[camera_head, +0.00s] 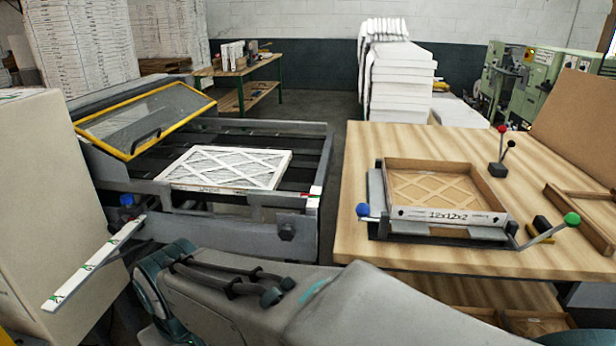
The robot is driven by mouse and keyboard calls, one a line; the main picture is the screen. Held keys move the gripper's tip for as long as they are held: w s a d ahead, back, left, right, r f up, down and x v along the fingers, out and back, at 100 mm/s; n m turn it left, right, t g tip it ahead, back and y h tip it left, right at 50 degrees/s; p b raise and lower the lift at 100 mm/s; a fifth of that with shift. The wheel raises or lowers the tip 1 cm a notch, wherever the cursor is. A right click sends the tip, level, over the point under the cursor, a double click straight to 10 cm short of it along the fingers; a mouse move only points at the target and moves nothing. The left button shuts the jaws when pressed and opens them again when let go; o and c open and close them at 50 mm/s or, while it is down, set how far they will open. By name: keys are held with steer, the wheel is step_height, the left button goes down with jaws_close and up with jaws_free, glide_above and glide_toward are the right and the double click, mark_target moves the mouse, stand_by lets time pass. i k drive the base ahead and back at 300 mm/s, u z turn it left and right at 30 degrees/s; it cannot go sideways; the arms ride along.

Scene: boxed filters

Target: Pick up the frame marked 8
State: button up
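I cannot read a mark "8" on any frame. A brown cardboard frame (444,214) with a lattice inside sits in a grey jig on the wooden table, its front edge printed "12x12x2". A white pleated filter with a lattice frame (228,167) lies flat on the dark rollers of the machine at left; the print on its front edge is too small to read. Another brown frame (592,218) lies at the table's right edge, partly cut off. My arm crosses the bottom of the view. My gripper is not in view.
The jig has levers with blue, green and red knobs on the wooden table (410,147). A yellow-edged clear guard (145,118) stands raised over the machine. A large cream box (45,200) stands at left. White stacks (400,75) stand behind. The table's back left is bare.

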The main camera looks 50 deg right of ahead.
mark_target(494, 214)
steer(key=u, duration=1.3)
steer(key=k, duration=1.65)
steer(key=z, duration=2.05)
